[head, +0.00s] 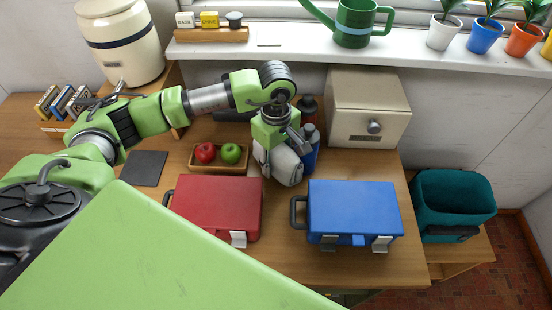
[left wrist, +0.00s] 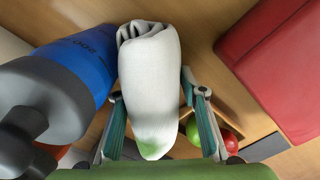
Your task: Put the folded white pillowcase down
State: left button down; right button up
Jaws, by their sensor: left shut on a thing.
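The folded white pillowcase (head: 286,168) is a thick, rounded bundle above the wooden counter, between the red and blue cases and the items at the back. My left gripper (head: 272,152) points down and is shut on it. In the left wrist view the pillowcase (left wrist: 150,75) sits between the two fingers of my left gripper (left wrist: 153,98), its rolled end facing away. I cannot tell whether its underside touches the counter. My right gripper is not in view.
A blue bottle (head: 310,150) stands close behind the pillowcase. A tray with a red apple (head: 205,152) and a green apple (head: 231,153) lies left. The red case (head: 217,205) and blue case (head: 353,208) are in front. A teal tub (head: 453,195) stands right.

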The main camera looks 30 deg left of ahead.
pick_arm(q)
jog(key=shift+w+r, duration=0.1)
jog(key=shift+r, duration=0.1)
jog(key=shift+r+b, duration=0.3)
jog(key=shift+r, duration=0.3)
notch_tip(320, 180, up, 16)
jog(key=b, duration=0.2)
jog(key=shift+r+b, duration=0.25)
jog(key=shift+b, duration=0.05)
